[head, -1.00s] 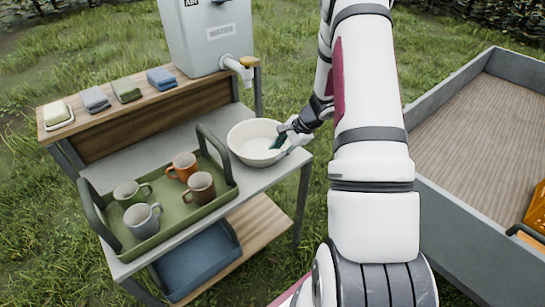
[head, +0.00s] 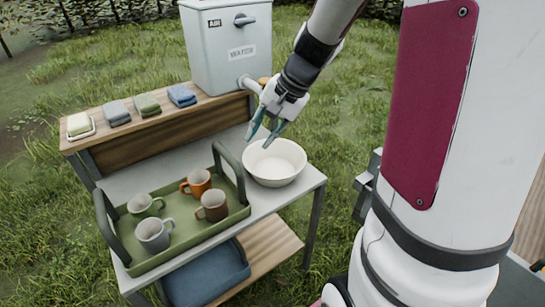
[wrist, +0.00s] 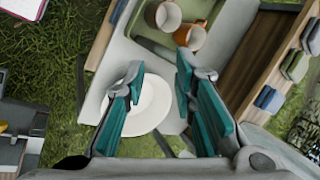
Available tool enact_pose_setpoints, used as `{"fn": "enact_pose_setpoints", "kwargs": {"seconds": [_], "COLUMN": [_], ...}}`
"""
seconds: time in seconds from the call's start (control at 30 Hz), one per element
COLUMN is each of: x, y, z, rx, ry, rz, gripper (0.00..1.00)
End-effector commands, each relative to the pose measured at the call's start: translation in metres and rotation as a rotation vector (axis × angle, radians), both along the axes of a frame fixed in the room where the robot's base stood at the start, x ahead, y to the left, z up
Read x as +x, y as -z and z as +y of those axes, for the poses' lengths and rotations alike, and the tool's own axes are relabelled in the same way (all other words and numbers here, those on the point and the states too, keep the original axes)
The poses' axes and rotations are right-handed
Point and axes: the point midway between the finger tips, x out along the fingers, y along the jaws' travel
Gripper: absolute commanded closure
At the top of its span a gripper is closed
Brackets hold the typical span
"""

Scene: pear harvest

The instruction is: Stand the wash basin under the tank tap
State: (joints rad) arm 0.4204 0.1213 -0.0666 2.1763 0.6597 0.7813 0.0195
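The white wash basin (head: 275,165) stands upright and empty on the grey worktop, right of the green tray. The grey water tank (head: 228,50) stands on the wooden back shelf. Its tap (head: 250,85) sticks out behind the basin, partly hidden by my gripper. My gripper (head: 261,138) is over the basin's back-left side, pointing down, with nothing between its fingers. In the wrist view its teal fingers (wrist: 155,92) are spread apart, with the basin (wrist: 150,108) below between them. I cannot tell whether a fingertip touches the rim.
The green tray (head: 185,238) holds several mugs, close to the basin's left. A soap dish (head: 80,130) and folded cloths (head: 147,105) line the back shelf. Worktop between basin and back shelf looks clear.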

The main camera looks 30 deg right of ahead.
Motion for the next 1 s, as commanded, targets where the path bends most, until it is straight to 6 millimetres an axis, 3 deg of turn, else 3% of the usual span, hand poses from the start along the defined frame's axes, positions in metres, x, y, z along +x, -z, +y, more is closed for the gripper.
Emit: {"fn": "enact_pose_setpoints", "kwargs": {"seconds": [0.03, 0.2, 0.4, 0.6, 0.7, 1.0], "x": [-0.011, -0.057, -0.117, -0.166, -0.181, -0.191], "y": [-0.018, -0.057, -0.087, -0.101, -0.104, -0.105], "z": [0.018, 0.061, 0.093, 0.103, 0.103, 0.101], "rx": [-0.042, -0.188, -0.381, -0.564, -0.626, -0.675], "ry": [-0.074, -0.306, -0.552, -0.731, -0.781, -0.818], "rz": [-0.023, -0.080, -0.153, -0.221, -0.243, -0.257], "gripper": [0.75, 0.75, 0.75, 0.75, 0.75, 0.75]}}
